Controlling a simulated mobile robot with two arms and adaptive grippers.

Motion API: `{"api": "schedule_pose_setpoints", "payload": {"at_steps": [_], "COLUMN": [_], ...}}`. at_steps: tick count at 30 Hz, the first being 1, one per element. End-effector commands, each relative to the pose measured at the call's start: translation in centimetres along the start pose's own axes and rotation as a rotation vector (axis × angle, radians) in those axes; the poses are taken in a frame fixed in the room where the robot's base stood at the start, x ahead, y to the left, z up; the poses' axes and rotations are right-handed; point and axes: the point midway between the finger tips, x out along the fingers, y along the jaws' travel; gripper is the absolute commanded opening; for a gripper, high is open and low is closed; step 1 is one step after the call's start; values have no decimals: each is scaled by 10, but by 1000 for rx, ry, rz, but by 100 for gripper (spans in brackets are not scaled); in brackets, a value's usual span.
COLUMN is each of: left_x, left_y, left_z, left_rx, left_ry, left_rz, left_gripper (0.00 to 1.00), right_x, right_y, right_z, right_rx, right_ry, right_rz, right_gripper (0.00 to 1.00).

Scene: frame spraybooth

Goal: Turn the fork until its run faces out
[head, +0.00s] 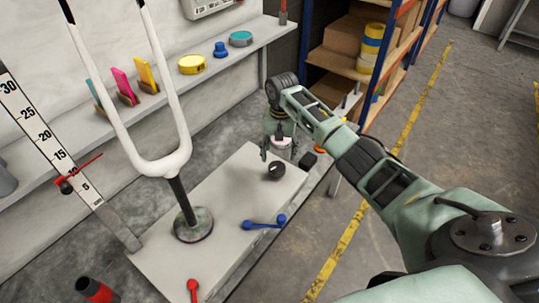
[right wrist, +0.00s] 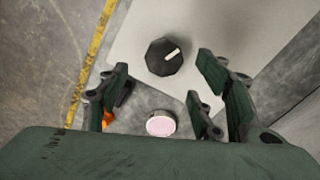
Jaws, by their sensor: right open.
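The white two-legged fork (head: 165,165) stands upright on a black stem on a round base (head: 193,225) on the grey bench (head: 165,255). Its legs rise past the top of the head view. My right gripper (head: 279,152) is above the bench's far right end, pointing down, well apart from the fork. My left gripper is out of view.
A blue lever (head: 264,222) and a red lever (head: 193,290) are at the bench's near side. A pink-topped round thing (right wrist: 160,124) is below the gripper. A scale (head: 50,145) with a red pointer stands left. A wall shelf (head: 220,62) holds coloured items. Open floor lies right.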

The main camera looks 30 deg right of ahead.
Motion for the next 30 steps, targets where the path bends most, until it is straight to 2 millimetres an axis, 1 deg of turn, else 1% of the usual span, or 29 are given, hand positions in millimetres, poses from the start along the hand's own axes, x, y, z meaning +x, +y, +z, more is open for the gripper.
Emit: {"api": "schedule_pose_setpoints", "payload": {"at_steps": [5,8,12,16,19,21,27,29,30], "left_x": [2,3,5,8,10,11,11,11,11], "left_y": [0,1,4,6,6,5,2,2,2], "left_z": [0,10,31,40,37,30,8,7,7], "left_rx": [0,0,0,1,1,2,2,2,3], "left_ry": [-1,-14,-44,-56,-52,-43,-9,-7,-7], "left_rz": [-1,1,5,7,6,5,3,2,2], "left_gripper": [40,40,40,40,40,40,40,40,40], "right_x": [10,25,49,67,75,78,79,79,79], "right_y": [0,1,1,0,0,0,0,0,0], "right_z": [1,1,1,1,0,0,0,0,0], "right_rx": [0,1,1,0,1,0,-1,-1,-1], "right_ry": [-2,-3,-4,-3,-1,-1,0,0,0], "right_rz": [2,3,2,2,1,1,1,1,1], "right_gripper": [59,59,59,59,59,59,59,59,57]}}
